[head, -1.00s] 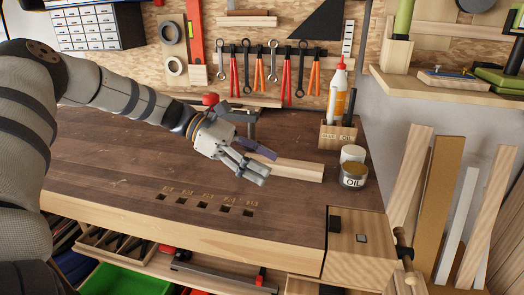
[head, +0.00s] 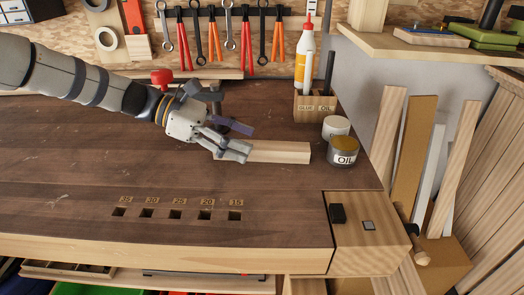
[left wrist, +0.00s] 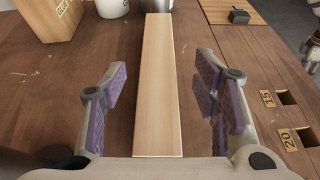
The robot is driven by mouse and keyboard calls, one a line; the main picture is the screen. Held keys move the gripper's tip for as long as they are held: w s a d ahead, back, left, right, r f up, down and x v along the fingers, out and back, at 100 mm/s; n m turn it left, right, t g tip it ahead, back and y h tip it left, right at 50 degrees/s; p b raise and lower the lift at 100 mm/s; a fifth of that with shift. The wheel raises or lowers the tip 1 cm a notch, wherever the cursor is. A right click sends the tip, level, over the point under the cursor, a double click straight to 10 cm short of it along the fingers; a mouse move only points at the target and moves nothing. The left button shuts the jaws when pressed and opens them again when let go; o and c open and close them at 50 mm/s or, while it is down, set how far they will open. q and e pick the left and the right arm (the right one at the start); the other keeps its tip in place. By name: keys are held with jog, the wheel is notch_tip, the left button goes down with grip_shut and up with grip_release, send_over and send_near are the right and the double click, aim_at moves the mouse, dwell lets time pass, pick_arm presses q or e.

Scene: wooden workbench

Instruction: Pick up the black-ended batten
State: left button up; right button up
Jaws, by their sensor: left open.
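A plain pale wooden batten (head: 280,152) lies flat on the workbench. It also shows in the left wrist view (left wrist: 158,85), running lengthwise away from me. I see no black end on it in either view. My left gripper (head: 240,140) is open at the batten's left end. In the left wrist view, the purple-padded fingers (left wrist: 160,95) stand on either side of the batten's near part, with a gap on each side. The head view does not show clearly how high the fingers are. My right gripper is not in view.
An oil tin (head: 343,152) and a white pot (head: 335,127) stand just beyond the batten's right end. A wooden glue-and-oil holder (head: 314,108) with a bottle stands behind. A red-knobbed tool (head: 162,77) is behind my gripper. Labelled square holes (head: 176,214) line the front; the left bench is clear.

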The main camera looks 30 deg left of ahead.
aim_at(261, 145)
pick_arm(q)
jog(key=x, duration=0.4)
jog(key=shift+w, duration=0.1)
jog(key=shift+r, duration=0.1)
jog(key=c, duration=1.3)
